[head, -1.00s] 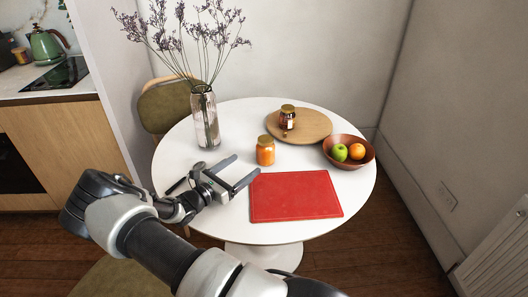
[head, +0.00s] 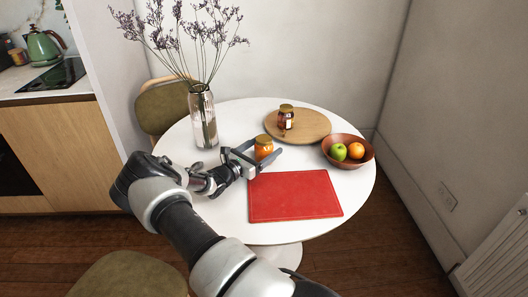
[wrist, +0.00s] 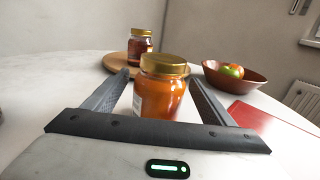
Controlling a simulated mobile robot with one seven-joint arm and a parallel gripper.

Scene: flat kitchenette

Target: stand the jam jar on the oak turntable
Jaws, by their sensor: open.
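An orange-filled jam jar (head: 264,146) with a gold lid stands upright on the white table; it also shows in the wrist view (wrist: 162,92). My gripper (head: 262,155) is open at table height, with one finger on each side of this jar. In the wrist view the fingers (wrist: 160,78) flank the jar with gaps visible, and its lower part is hidden by the gripper body. The round oak turntable (head: 312,127) lies behind and to the right. A darker red jar (head: 286,118) with a gold lid and white label stands on the turntable's left part.
A wooden bowl (head: 366,161) with a green apple and an orange fruit stands right of the turntable. A red board (head: 295,195) lies in front. A tall glass vase (head: 203,120) with dried stems stands behind left. The turntable's right part is bare.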

